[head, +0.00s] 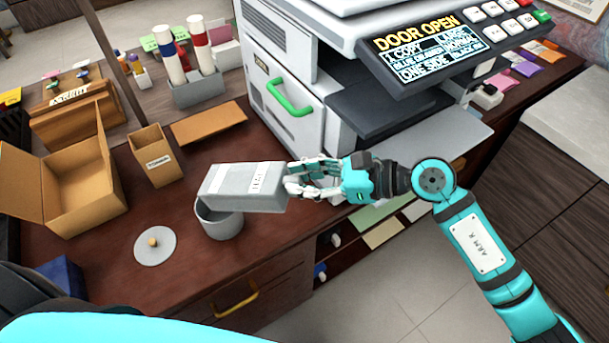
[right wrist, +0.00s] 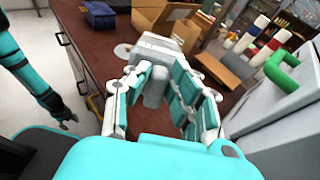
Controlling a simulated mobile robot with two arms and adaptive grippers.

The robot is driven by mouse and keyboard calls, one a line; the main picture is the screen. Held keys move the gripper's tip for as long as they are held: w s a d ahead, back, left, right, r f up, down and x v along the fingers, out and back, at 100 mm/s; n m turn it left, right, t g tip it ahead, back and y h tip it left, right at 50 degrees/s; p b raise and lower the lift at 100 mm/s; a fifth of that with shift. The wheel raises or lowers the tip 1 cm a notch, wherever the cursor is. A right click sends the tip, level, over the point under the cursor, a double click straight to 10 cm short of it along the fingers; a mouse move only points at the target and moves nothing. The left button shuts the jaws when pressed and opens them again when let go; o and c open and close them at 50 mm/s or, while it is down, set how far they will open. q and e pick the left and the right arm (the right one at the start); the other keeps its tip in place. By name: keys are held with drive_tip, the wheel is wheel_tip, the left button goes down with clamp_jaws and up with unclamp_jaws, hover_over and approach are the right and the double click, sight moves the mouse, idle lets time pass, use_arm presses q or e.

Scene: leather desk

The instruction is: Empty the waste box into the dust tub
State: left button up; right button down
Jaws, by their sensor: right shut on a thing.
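The waste box (head: 225,184) is a grey oblong box with a white label. My right gripper (head: 305,178) is shut on its right end. The box lies on its side in the air, its left end above the dust tub (head: 222,228). The tub is a round grey container on the desk, its mouth partly hidden by the box. Its contents cannot be seen. A round grey lid (head: 154,246) with a knob lies to its left. In the right wrist view the box (right wrist: 155,87) is between my fingers. My left gripper (right wrist: 66,117) hangs at the left there, too small to read.
An open cardboard box (head: 85,195) and a narrow labelled carton (head: 156,165) stand to the left. A flat brown board (head: 208,124) lies behind. The white copier (head: 290,90) with a green handle stands close behind my right gripper. The desk's front edge is near the tub.

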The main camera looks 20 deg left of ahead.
drive_tip(key=shift+a+r+h+p, duration=0.3)
drive_tip(key=shift+r+p, duration=0.35)
drive_tip(key=shift+p, duration=0.15)
drive_tip(key=a+r+h+p, duration=0.1)
drive_tip(key=p, duration=0.3)
drive_tip(key=shift+s+a+r, duration=0.1)
drive_tip(key=shift+a+r+h+p, duration=0.35)
drive_tip(key=shift+h+p, duration=0.35)
drive_tip(key=shift+p, duration=0.4)
drive_tip(key=shift+a+f+p, duration=0.1)
drive_tip(key=shift+a+p, duration=0.05)
drive_tip(key=shift+p, duration=0.25)
use_arm(q)
wheel_tip(320, 180, up, 10)
drive_tip(key=shift+w+f, duration=0.15)
drive_tip(key=shift+f, duration=0.1)
drive_tip(key=shift+f, duration=0.1)
drive_tip(key=shift+s+f+b, duration=0.2)
drive_tip(key=shift+b, duration=0.1)
drive_tip(key=shift+f, duration=0.1)
